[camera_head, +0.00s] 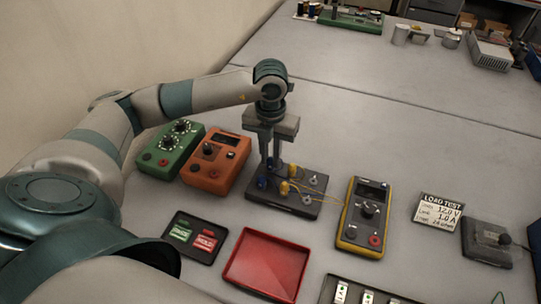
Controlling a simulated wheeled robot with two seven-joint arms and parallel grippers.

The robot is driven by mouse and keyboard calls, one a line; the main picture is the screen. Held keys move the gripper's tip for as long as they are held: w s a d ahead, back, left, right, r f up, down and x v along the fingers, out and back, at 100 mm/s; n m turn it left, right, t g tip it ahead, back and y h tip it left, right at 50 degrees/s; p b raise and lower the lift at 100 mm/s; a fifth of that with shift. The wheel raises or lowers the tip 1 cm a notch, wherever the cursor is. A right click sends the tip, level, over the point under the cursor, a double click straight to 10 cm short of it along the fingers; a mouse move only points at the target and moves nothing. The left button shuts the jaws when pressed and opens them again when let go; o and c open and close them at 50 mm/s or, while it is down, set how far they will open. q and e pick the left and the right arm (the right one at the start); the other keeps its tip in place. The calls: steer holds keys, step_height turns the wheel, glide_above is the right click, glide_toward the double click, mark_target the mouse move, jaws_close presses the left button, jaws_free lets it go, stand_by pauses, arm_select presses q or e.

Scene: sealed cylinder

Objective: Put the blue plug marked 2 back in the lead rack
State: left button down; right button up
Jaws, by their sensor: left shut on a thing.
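My left gripper (270,172) points down over the left part of a dark block (300,208) with metal posts. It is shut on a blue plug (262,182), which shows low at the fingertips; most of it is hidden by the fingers. I cannot read a number on it, nor tell whether it touches the block. Yellow plugs (284,188) with thin yellow leads sit at the block just right of the fingers. I cannot tell for sure which thing is the lead rack. My right gripper is not in view.
Green (170,150) and orange (215,162) instrument boxes stand left of the block, a yellow meter (364,218) right. In front are a black tray (210,225) with labelled pieces and an empty red tray (266,264). A load test card (438,210) stands right.

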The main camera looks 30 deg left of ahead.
mark_target(270, 158)
arm_select(q)
steer(key=c, duration=1.6)
jaws_free()
steer(key=shift+r+b, duration=1.8)
steer(key=shift+r, duration=6.85)
